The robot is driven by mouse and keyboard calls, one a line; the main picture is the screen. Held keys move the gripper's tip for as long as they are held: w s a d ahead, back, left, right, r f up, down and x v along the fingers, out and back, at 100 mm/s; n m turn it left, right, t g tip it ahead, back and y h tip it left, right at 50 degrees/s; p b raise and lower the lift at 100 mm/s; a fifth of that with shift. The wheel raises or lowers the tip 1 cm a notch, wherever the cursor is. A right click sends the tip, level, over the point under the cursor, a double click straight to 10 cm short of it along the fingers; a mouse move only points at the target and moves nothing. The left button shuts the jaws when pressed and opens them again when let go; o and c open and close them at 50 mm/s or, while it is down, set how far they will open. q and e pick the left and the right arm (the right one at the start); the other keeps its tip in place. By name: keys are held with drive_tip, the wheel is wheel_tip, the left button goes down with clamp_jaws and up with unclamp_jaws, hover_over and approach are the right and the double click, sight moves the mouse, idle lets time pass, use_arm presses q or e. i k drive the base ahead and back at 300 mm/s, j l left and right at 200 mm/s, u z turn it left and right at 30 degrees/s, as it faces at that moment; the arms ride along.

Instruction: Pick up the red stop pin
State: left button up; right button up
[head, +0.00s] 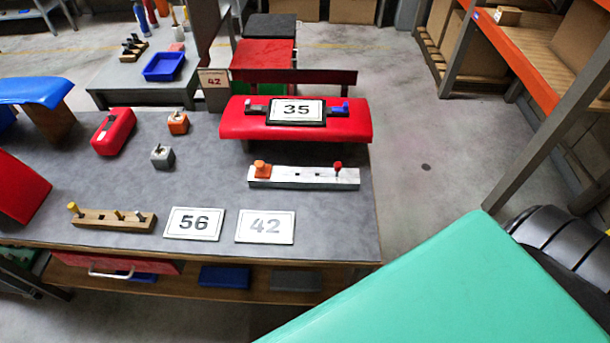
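A small red pin (337,165) with a round head stands upright at the right end of a pale bar (312,178) on the grey workbench. An orange block (262,169) sits at the bar's left end, and dark holes show between the two. The bar lies in front of a red padded piece that carries the number plate 35 (297,110). Neither of my grippers is in the head view.
A wooden bar (102,220) with several pegs and plates 56 (194,223) and 42 (265,227) lie along the bench's front. A large teal panel (470,285) and black ribbed round thing (560,243) fill the lower right. Bare bench shows left of the pale bar.

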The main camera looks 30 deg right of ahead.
sight(337, 165)
drive_tip(key=z, duration=1.15)
drive_tip(key=l+u, duration=0.1)
drive_tip(key=l, duration=0.3)
